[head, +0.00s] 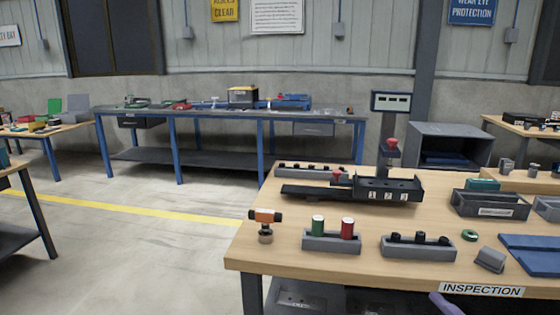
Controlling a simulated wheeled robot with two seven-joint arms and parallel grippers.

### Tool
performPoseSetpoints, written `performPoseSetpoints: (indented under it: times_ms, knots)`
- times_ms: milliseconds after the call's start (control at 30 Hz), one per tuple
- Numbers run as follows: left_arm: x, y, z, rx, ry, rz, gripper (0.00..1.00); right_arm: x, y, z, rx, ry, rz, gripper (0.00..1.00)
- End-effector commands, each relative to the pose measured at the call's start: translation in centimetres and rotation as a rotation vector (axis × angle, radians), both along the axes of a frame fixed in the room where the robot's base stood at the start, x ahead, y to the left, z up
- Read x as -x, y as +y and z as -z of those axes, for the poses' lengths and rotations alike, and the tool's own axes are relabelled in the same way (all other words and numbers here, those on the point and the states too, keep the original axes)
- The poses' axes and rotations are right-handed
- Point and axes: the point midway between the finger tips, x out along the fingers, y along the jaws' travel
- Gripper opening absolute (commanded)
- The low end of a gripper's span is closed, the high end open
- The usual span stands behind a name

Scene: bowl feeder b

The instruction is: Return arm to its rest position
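Neither of my grippers can be made out in the head view, and no arm comes in from the left. A small purple rounded piece (445,304) pokes up at the bottom edge, in front of the inspection bench (250,248). I cannot tell what it belongs to. On the bench stands a dark fixture (398,187) with red knobs and a small display box (391,102) on a post behind it.
The bench also holds a grey block with green and red cylinders (331,241), a block with black pegs (418,247), an orange-black tool (265,217), a dark bin (490,205) and blue plates (530,248). A blue-legged bench (231,112) stands behind.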

Motion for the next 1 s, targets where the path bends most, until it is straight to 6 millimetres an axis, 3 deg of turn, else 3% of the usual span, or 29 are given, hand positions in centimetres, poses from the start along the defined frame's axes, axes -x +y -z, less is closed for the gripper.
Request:
performPoseSetpoints:
  times_ms: [33, 200, 300, 400, 500, 633, 1000]
  knots:
    - [0.0, -0.2, 0.5, 0.002, -0.001, 0.002, 0.44, 1.7, 1.5, 3.9, -0.134, 0.086, 0.04, 0.45]
    - [0.2, -0.4, 1.5, 0.002, 0.006, 0.007, 0.44, 8.1, 6.7, 13.9, -0.558, 0.377, 0.202, 0.45]
    - [0.2, -0.4, 2.0, 0.001, 0.008, 0.008, 0.44, 12.4, 10.5, 18.6, -0.783, 0.545, 0.302, 0.45]
    - [0.1, -0.5, 2.3, 0.001, 0.005, 0.008, 0.44, 16.4, 14.1, 21.8, -0.97, 0.691, 0.396, 0.45]
    - [0.0, -0.5, 2.3, 0.002, 0.001, 0.009, 0.44, 19.5, 17.0, 23.7, -1.105, 0.802, 0.469, 0.45]
    - [-0.2, -0.6, 2.2, 0.003, -0.005, 0.009, 0.44, 21.8, 19.2, 24.7, -1.202, 0.884, 0.524, 0.45]
    - [-0.2, -0.6, 2.2, 0.004, -0.004, 0.01, 0.44, 22.3, 19.8, 24.9, -1.225, 0.905, 0.537, 0.45]
